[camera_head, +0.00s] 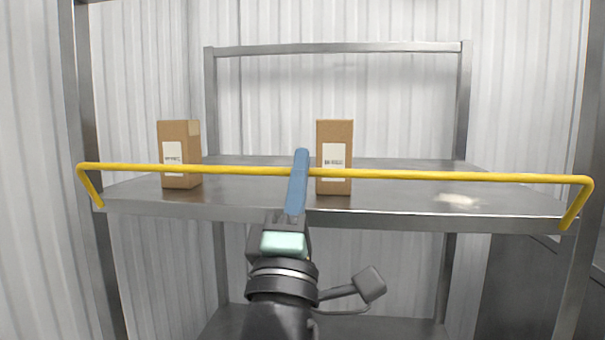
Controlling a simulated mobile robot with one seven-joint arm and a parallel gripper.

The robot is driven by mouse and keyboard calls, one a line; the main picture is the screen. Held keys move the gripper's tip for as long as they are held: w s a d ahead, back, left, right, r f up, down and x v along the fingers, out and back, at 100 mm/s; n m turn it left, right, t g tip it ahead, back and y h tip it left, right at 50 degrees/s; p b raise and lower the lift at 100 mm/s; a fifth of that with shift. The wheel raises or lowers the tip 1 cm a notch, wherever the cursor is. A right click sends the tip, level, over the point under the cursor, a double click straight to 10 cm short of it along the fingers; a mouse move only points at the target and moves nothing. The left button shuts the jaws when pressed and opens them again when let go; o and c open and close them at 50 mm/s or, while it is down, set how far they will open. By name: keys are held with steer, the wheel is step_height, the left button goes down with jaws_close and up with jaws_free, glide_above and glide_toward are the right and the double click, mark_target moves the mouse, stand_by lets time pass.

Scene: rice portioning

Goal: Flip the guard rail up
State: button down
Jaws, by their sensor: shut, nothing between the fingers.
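The yellow guard rail (430,175) is a long bar that spans the front of the metal shelf. Its short bent ends meet the shelf's front corners at left and right, and the bar stands above the shelf's front edge. My gripper (300,160) has long blue fingers, shut with nothing between them. It points forward at the middle of the shelf, and its fingertips overlap the bar in this view. I cannot tell whether they touch the bar.
Two brown boxes with white labels, one at left (181,165) and one near the middle (334,130), stand on the metal shelf (260,188). A pale patch (457,200) lies on the shelf's right part. Metal posts (86,110) flank the shelf.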

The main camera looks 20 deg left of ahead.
steer(key=shift+w+a+r, duration=0.15)
steer(key=shift+w+r, duration=0.2)
steer(key=shift+w, duration=0.15)
stand_by(2.2)
steer(key=shift+f, duration=0.1)
